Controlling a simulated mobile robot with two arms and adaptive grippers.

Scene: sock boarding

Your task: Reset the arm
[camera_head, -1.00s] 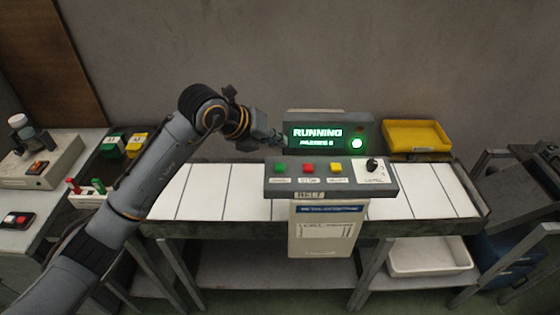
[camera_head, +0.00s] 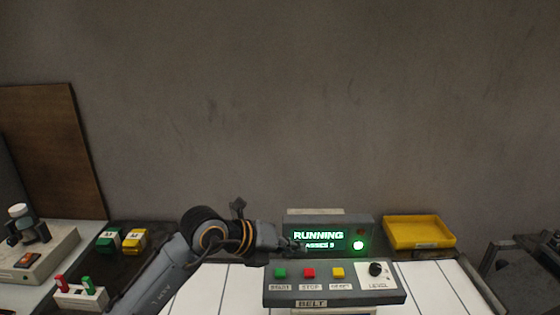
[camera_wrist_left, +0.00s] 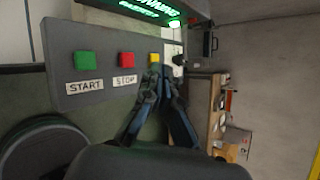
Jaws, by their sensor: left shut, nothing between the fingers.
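My left gripper (camera_head: 292,246) comes in from the left, in front of the lit display (camera_head: 318,235) and above the control panel (camera_head: 335,293). The display reads RUNNING in green, with a green lamp (camera_head: 358,245) beside it. The panel carries a green START button (camera_head: 280,272), a red STOP button (camera_head: 309,272), a yellow button (camera_head: 337,272) and a black knob (camera_head: 376,269). In the left wrist view the gripper (camera_wrist_left: 160,72) is shut and empty, its tips over the view of the yellow button (camera_wrist_left: 154,59). My right gripper is not in view.
A white slatted belt (camera_head: 225,285) runs on both sides of the panel. A yellow tray (camera_head: 418,232) stands at the back right. At the left are green (camera_head: 109,240) and yellow (camera_head: 134,240) blocks and a white machine (camera_head: 40,262). The grey wall is behind.

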